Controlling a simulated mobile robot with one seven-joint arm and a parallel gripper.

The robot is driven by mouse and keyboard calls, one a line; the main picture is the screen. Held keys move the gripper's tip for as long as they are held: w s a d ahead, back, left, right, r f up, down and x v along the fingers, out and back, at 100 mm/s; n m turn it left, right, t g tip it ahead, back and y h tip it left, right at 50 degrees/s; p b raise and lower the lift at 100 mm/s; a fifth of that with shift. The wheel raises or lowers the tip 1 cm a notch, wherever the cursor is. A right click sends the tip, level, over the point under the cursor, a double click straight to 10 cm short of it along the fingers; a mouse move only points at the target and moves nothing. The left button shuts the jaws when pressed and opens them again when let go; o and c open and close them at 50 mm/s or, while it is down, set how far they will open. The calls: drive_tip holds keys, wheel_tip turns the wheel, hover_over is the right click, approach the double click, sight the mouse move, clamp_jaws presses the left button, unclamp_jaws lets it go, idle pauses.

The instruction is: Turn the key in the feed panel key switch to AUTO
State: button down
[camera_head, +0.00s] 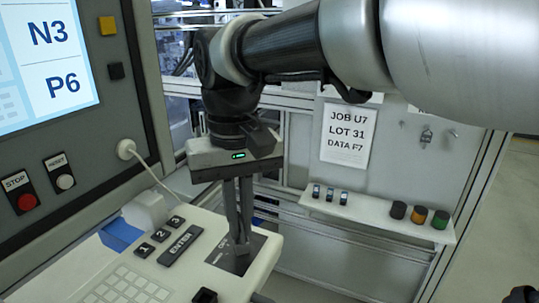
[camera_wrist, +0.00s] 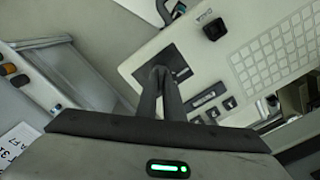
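My gripper (camera_head: 241,246) points down over a dark square plate (camera_head: 222,256) on the light console. Its two long dark fingers are close together, with a narrow gap between them higher up. In the wrist view my gripper (camera_wrist: 160,72) has its fingertips at the same dark plate (camera_wrist: 178,66). The fingers cover the middle of the plate. I see no key and no readable AUTO mark, and cannot tell whether a key is between the fingertips. Part of a printed label shows on the plate, too small to read.
On the console are number keys, an ENTER key (camera_head: 180,245), a keypad (camera_head: 125,288) and a black knob (camera_head: 205,296). A screen panel with STOP (camera_head: 27,202) and RESET (camera_head: 65,182) buttons rises at left. A shelf (camera_head: 375,212) holds small items behind, with keys (camera_head: 426,136) hanging above.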

drive_tip(key=m+p, duration=0.1)
drive_tip(key=m, duration=0.3)
drive_tip(key=shift+r, duration=0.15)
drive_tip(key=m+p, duration=0.1)
drive_tip(key=m, duration=0.3)
drive_tip(key=shift+m, duration=1)
drive_tip(key=shift+m, duration=1.2)
drive_tip(key=m+p, duration=0.1)
drive_tip(key=m, duration=0.4)
drive_tip(key=c, duration=2.3)
unclamp_jaws()
drive_tip(key=shift+m, duration=0.4)
drive_tip(key=o, duration=0.5)
drive_tip(key=shift+o, duration=0.3)
